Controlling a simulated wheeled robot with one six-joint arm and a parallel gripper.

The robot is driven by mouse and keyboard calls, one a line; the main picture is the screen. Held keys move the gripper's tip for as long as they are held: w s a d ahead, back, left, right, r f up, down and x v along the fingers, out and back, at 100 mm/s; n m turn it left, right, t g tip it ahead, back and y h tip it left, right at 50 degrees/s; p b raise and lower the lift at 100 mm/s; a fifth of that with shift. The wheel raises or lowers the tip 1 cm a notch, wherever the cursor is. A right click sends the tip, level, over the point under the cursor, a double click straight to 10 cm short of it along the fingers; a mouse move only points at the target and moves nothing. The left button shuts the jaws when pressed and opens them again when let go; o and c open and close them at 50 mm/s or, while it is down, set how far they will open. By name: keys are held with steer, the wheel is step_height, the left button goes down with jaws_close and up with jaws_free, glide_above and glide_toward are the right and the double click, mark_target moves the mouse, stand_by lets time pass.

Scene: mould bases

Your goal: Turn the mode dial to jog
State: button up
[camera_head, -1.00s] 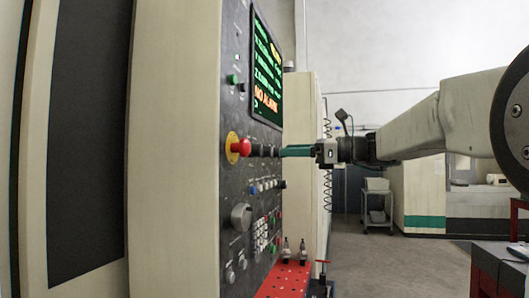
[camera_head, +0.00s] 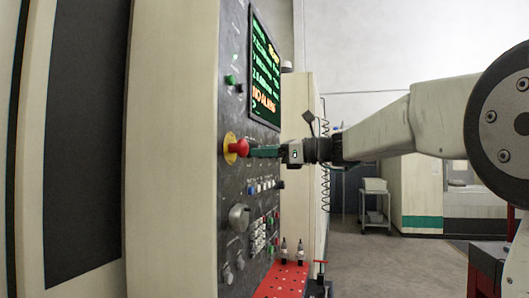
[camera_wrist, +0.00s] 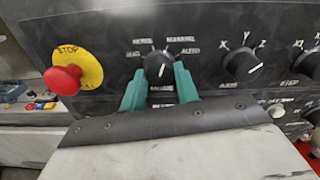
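The mode dial (camera_wrist: 158,66) is a black round knob with a white mark, ringed by small white labels on the dark control panel (camera_wrist: 110,30). The labels are too blurred to read surely, and I cannot tell which one the mark points at. My gripper (camera_wrist: 160,72) has two green fingers, one on each side of the dial, spread apart with the tips close to its edges. Contact cannot be made out. In the head view my gripper (camera_head: 264,151) reaches the panel just right of the red stop button, and its fingers hide the dial.
The red emergency stop (camera_wrist: 63,79) on its yellow disc sits left of the dial. An axis dial (camera_wrist: 241,65) is to the right. Below are rows of buttons and a grey knob (camera_head: 239,217). A red perforated shelf (camera_head: 283,280) holds small tools.

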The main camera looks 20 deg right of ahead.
steer(key=shift+n, duration=7.8)
steer(key=shift+w, duration=0.1)
steer(key=o, duration=1)
steer(key=shift+d, duration=0.15)
